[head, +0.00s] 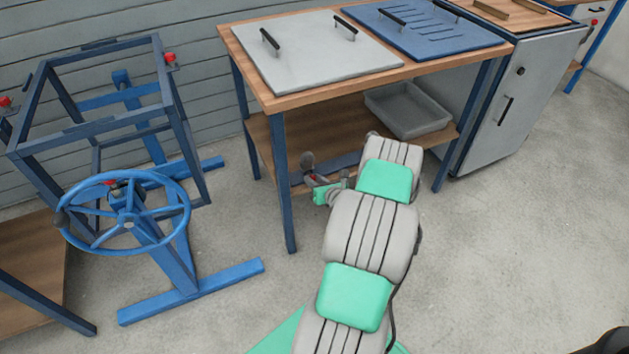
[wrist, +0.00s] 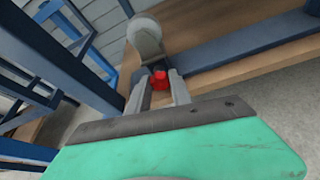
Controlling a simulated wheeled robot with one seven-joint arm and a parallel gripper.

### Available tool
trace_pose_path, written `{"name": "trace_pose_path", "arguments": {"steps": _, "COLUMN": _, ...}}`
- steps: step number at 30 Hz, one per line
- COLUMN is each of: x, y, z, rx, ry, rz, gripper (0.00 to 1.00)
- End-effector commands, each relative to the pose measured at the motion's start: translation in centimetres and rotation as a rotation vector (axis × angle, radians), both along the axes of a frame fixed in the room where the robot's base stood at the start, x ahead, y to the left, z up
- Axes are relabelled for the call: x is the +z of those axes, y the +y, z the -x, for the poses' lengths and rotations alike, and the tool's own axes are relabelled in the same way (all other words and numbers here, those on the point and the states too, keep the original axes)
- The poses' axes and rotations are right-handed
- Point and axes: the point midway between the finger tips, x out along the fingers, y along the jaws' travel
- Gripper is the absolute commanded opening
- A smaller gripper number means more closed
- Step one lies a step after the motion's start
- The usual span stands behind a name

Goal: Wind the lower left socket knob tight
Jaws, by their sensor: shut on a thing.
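My gripper (wrist: 160,92) is shut on a small red piece (wrist: 159,80). A grey rounded end (wrist: 145,36) shows just beyond the fingertips and seems joined to it; the join is unclear. In the head view my gripper (head: 318,181) is beside the bench's lower shelf, right of the near leg. The blue frame stand stands apart at the left. It carries red knobs at its upper right (head: 170,58), its left edge (head: 5,102) and low behind the handwheel (head: 112,184). I cannot tell which is the lower left socket knob.
The workbench (head: 290,100) holds a grey panel (head: 310,60) and a blue panel (head: 425,30) with black handles. A grey tray (head: 405,110) sits on its shelf. The blue handwheel (head: 90,240) juts forward. Open floor (head: 240,230) lies between stand and bench.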

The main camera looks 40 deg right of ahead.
Motion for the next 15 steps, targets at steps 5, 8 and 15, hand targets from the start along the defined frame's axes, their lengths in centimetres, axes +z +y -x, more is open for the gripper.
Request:
{"name": "trace_pose_path", "arguments": {"steps": 5, "x": 0.02, "y": 0.02, "z": 0.01, "rx": 0.000, "ry": 0.003, "rz": 0.010, "gripper": 0.00}}
{"name": "trace_pose_path", "arguments": {"steps": 8, "x": 0.04, "y": 0.06, "z": -0.01, "rx": 0.001, "ry": 0.010, "rz": 0.031, "gripper": 0.00}}
{"name": "trace_pose_path", "arguments": {"steps": 15, "x": 0.10, "y": 0.26, "z": -0.05, "rx": 0.002, "ry": 0.045, "rz": 0.145, "gripper": 0.00}}
